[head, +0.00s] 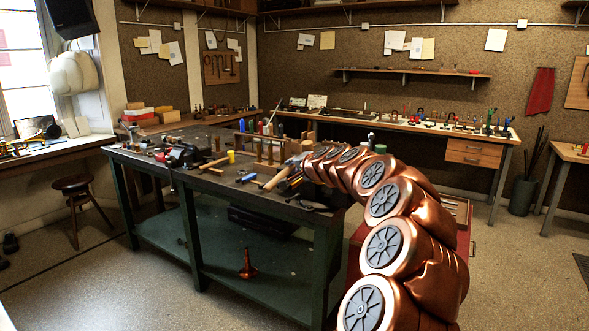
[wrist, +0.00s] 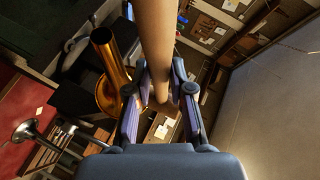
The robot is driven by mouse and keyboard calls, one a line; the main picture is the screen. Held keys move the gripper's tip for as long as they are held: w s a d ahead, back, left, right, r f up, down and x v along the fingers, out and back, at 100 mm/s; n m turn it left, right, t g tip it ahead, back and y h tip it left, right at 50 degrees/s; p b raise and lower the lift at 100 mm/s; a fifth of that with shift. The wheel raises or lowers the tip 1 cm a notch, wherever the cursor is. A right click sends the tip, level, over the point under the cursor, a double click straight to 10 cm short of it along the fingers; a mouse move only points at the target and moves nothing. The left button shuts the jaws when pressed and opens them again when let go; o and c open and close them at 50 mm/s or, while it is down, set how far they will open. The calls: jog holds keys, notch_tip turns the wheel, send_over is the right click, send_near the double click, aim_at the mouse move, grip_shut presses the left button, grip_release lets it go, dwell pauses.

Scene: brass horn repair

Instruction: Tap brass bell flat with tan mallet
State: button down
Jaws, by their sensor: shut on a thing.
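My gripper (wrist: 161,92) is shut on a tan wooden handle, which I take to be the tan mallet (wrist: 157,40). The handle runs up out of the wrist view, and its striking head cannot be made out. In the head view my gripper (head: 297,164) is over the near right end of the green bench, with the tan wood (head: 277,178) at its tip. A brass bell (wrist: 104,48) with a narrow tube shows left of the handle in the wrist view, partly hidden by the left finger. Whether mallet and bell touch cannot be told.
The green bench (head: 150,171) carries a vise (head: 184,155), another wooden-handled tool (head: 215,162) and several small tools. A copper-coloured flared piece (head: 247,266) stands on its lower shelf. A silvery flared piece (wrist: 27,131) lies near a red surface. Floor left of the bench is open around a stool (head: 76,187).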

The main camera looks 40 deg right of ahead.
aim_at(295, 185)
jog(key=shift+r, duration=0.1)
dwell(0.5)
jog(key=shift+a+r+p, duration=0.1)
jog(key=shift+r+p, duration=0.25)
jog(key=shift+f, duration=0.1)
dwell(0.9)
jog(key=f+b, duration=0.1)
jog(key=f, duration=0.1)
jog(key=f+b, duration=0.1)
jog(key=b, duration=0.1)
jog(key=shift+w+d+f, duration=0.1)
jog(key=shift+d+f, duration=0.3)
jog(key=shift+a+r+p, duration=0.2)
jog(key=shift+r+p, duration=0.35)
jog(key=shift+r, duration=0.35)
jog(key=shift+a+r+p, duration=0.15)
jog(key=shift+r+p, duration=0.4)
jog(key=shift+r, duration=0.35)
jog(key=shift+r, duration=0.2)
jog(key=shift+f, duration=0.1)
